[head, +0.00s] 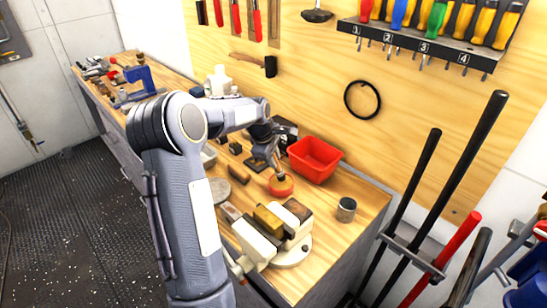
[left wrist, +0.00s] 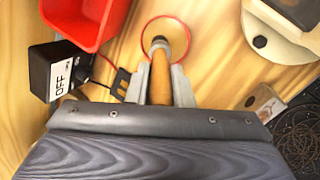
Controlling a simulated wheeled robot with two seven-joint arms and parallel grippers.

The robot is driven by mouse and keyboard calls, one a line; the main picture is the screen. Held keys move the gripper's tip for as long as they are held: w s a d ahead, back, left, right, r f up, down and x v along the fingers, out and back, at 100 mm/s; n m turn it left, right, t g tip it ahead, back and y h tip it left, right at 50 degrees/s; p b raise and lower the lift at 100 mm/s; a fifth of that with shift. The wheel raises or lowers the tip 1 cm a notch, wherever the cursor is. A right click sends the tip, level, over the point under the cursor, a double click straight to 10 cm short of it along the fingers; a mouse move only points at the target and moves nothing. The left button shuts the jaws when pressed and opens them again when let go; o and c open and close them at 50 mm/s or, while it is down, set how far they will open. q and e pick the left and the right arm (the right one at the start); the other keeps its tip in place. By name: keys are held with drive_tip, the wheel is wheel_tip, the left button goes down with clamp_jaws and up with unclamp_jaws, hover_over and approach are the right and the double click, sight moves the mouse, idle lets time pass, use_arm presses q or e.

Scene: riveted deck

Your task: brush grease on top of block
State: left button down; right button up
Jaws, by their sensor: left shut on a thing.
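My left gripper (head: 272,162) is shut on a brush with an orange-brown wooden handle (left wrist: 160,85). The brush points down, its lower end (left wrist: 160,42) over or in a round red tin (head: 281,185); I cannot tell how deep. In the left wrist view the tin's thin red rim (left wrist: 147,24) circles that end. My left gripper (left wrist: 160,75) is just above the tin. A pale vise (head: 292,257) stands nearer on the bench, with a brass-coloured block (head: 267,220) between its jaws. A dark brown piece (head: 298,209) sits behind it. My right gripper is not in view.
A red bin (head: 314,160) stands behind the tin, and a grey metal can (head: 346,209) to its right. A black box marked OFF (left wrist: 62,70) is close to the gripper. A grey disc (head: 220,190) lies left. Bare bench separates the bin and the can.

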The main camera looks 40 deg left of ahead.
use_arm(q)
drive_tip(key=shift+f+b, duration=0.4)
drive_tip(key=shift+f, duration=0.25)
idle(1.6)
drive_tip(key=shift+r+p, duration=2.65)
drive_tip(key=shift+r, duration=0.9)
